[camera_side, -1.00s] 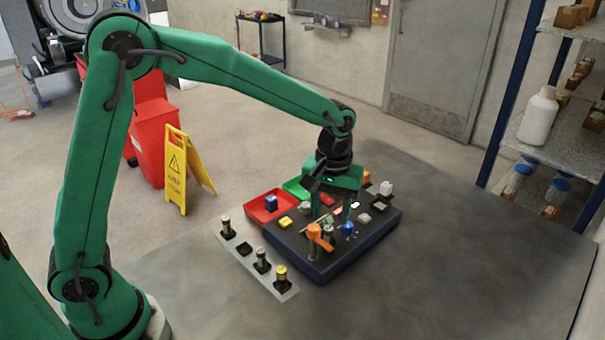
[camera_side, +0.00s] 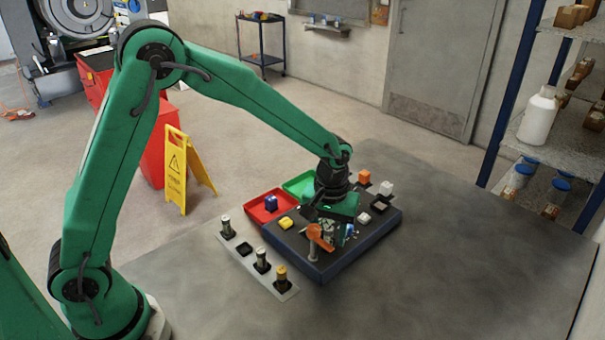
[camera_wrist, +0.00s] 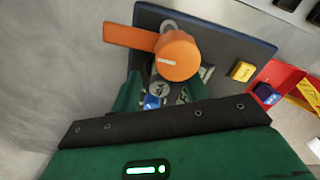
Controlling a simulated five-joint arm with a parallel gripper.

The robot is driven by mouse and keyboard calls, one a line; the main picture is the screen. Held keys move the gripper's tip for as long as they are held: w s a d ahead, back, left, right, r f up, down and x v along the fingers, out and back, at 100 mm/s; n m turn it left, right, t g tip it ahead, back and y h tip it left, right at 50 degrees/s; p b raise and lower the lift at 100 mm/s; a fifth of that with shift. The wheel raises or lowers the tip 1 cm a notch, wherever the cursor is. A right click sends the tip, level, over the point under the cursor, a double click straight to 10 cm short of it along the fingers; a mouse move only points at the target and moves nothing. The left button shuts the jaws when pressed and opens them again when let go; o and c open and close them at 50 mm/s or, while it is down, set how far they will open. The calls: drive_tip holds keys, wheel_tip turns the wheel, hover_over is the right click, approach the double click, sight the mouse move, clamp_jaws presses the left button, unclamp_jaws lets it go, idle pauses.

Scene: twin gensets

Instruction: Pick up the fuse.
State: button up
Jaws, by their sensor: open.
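My gripper (camera_side: 330,229) is low over the dark blue panel (camera_side: 313,264), just behind the orange lever knob (camera_side: 320,237). In the wrist view, its two green fingers (camera_wrist: 157,95) stand apart. Small grey round parts (camera_wrist: 163,87) and a blue part (camera_wrist: 152,102) show between them, partly hidden by the knob and the gripper body. I cannot tell which part is the fuse, nor whether a finger touches anything. The orange knob also shows in the wrist view (camera_wrist: 178,58), close to the fingers.
A yellow block (camera_side: 286,223) sits on the panel's left side. A red tray (camera_side: 259,216) holds a blue block (camera_side: 271,202); a green tray (camera_side: 297,184) is behind. A pale strip (camera_side: 246,261) with upright cylinders lies in front left. Orange (camera_side: 364,176) and white (camera_side: 386,187) blocks stand at back right.

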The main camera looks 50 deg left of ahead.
sight(328, 228)
idle(0.4)
clamp_jaws()
drive_tip(key=shift+r, duration=0.15)
wheel_tip(328, 228, up, 10)
drive_tip(key=shift+f, duration=0.1)
idle(0.7)
idle(0.4)
